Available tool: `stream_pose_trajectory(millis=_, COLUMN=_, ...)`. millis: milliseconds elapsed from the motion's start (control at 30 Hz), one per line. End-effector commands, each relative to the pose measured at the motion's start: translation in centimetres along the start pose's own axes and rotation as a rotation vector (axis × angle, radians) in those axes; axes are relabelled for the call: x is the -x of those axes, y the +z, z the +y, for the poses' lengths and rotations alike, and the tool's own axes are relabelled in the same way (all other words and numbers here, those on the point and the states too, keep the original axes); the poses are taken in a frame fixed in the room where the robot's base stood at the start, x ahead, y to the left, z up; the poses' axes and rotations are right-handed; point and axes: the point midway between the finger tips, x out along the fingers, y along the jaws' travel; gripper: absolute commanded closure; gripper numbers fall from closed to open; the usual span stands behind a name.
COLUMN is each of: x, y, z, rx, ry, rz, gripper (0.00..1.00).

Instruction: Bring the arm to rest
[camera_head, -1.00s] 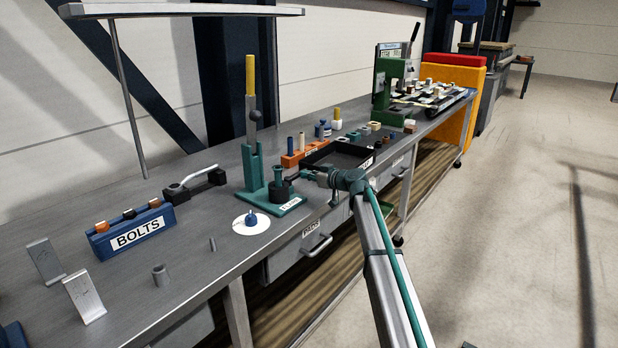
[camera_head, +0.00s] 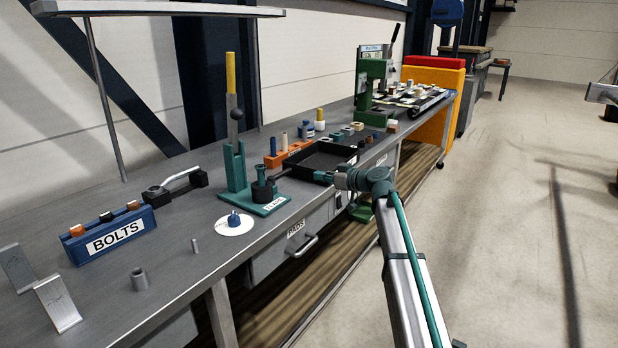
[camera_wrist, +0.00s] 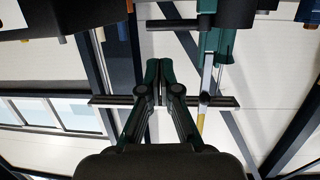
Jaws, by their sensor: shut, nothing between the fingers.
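My arm reaches up from the bottom of the head view to a teal wrist over the front edge of the bench. My gripper (camera_head: 284,174) is small there and points left, close to the green press stand (camera_head: 235,172) and the front of the black tray (camera_head: 335,149). I cannot tell its exact gap to them. In the wrist view my gripper (camera_wrist: 159,68) shows its two dark green fingers together, with nothing between them. That view is upside down, with the green stand (camera_wrist: 216,45) right of the fingers and the wall behind.
The grey bench (camera_head: 180,262) runs along the left with a blue bolts holder (camera_head: 113,236), a white disc (camera_head: 234,226), metal brackets (camera_head: 57,303) and an orange block (camera_head: 288,154). A green machine (camera_head: 374,88) stands farther back. The floor (camera_head: 500,230) on the right is largely clear.

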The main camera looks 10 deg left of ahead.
Motion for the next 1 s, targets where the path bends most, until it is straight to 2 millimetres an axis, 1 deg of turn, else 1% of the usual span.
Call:
stream_pose_trajectory(millis=33, x=0.5, y=0.0, z=0.0, rx=0.0, ry=0.0, rz=0.001, gripper=1.0)
stream_pose_trajectory(millis=100, x=1.0, y=0.0, z=0.0, rx=0.0, ry=0.0, rz=0.001, gripper=1.0)
stream_pose_trajectory(millis=167, x=1.2, y=0.0, z=0.1, rx=-0.014, ry=0.0, rz=0.001, gripper=1.0)
stream_pose_trajectory(millis=267, x=1.3, y=0.1, z=0.0, rx=-0.08, ry=-0.005, rz=-0.008, gripper=1.0)
stream_pose_trajectory(millis=367, x=1.8, y=1.8, z=-0.6, rx=-0.18, ry=0.003, rz=-0.074, gripper=1.0)
stream_pose_trajectory(millis=400, x=2.5, y=3.4, z=-1.3, rx=-0.228, ry=0.016, rz=-0.123, gripper=1.0)
stream_pose_trajectory(millis=467, x=3.1, y=7.6, z=-2.3, rx=-0.308, ry=0.038, rz=-0.207, gripper=1.0)
stream_pose_trajectory(millis=500, x=3.6, y=10.3, z=-2.8, rx=-0.353, ry=0.054, rz=-0.258, gripper=1.0)
stream_pose_trajectory(millis=567, x=4.4, y=14.3, z=-3.6, rx=-0.418, ry=0.08, rz=-0.331, gripper=1.0)
stream_pose_trajectory(millis=600, x=5.0, y=16.9, z=-4.1, rx=-0.458, ry=0.098, rz=-0.377, gripper=1.0)
stream_pose_trajectory(millis=667, x=6.0, y=20.9, z=-5.0, rx=-0.515, ry=0.124, rz=-0.447, gripper=1.0)
stream_pose_trajectory(millis=700, x=6.8, y=23.5, z=-5.7, rx=-0.552, ry=0.143, rz=-0.493, gripper=1.0)
stream_pose_trajectory(millis=767, x=8.0, y=27.2, z=-6.8, rx=-0.604, ry=0.173, rz=-0.56, gripper=1.0)
stream_pose_trajectory(millis=800, x=8.9, y=29.7, z=-7.7, rx=-0.638, ry=0.192, rz=-0.605, gripper=1.0)
stream_pose_trajectory(millis=867, x=10.5, y=33.4, z=-9.0, rx=-0.686, ry=0.222, rz=-0.673, gripper=1.0)
stream_pose_trajectory(millis=900, x=11.6, y=35.7, z=-10.0, rx=-0.716, ry=0.243, rz=-0.717, gripper=1.0)
stream_pose_trajectory(millis=967, x=13.3, y=39.1, z=-11.6, rx=-0.761, ry=0.274, rz=-0.784, gripper=1.0)
stream_pose_trajectory(millis=1000, x=14.6, y=41.3, z=-12.7, rx=-0.789, ry=0.295, rz=-0.829, gripper=1.0)
